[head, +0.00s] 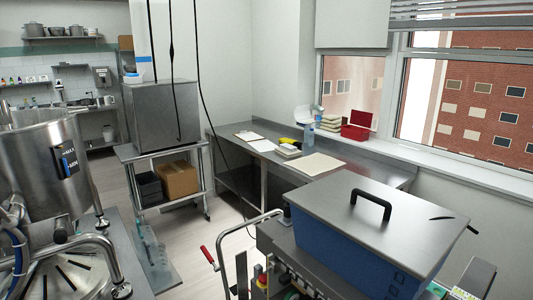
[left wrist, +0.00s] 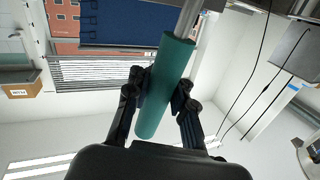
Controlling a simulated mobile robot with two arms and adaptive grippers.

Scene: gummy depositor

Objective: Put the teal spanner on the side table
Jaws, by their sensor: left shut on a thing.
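The teal spanner (left wrist: 165,88) shows in the left wrist view as a teal cylindrical grip with a bare metal shaft running up out of the picture; its far end is out of view. My left gripper (left wrist: 160,92) is shut around the teal grip and holds it off any surface that shows. Neither the spanner nor my left gripper shows in the head view. A steel bench (head: 231,133) under the window and a smaller steel stand (head: 128,152) left of it show there; I cannot tell which is the side table. My right gripper is not in view.
A blue machine with a grey lid (head: 415,222) fills the front right. A steel cabinet (head: 162,115) tops the stand. A steel vessel (head: 38,165) stands left. Open floor lies between.

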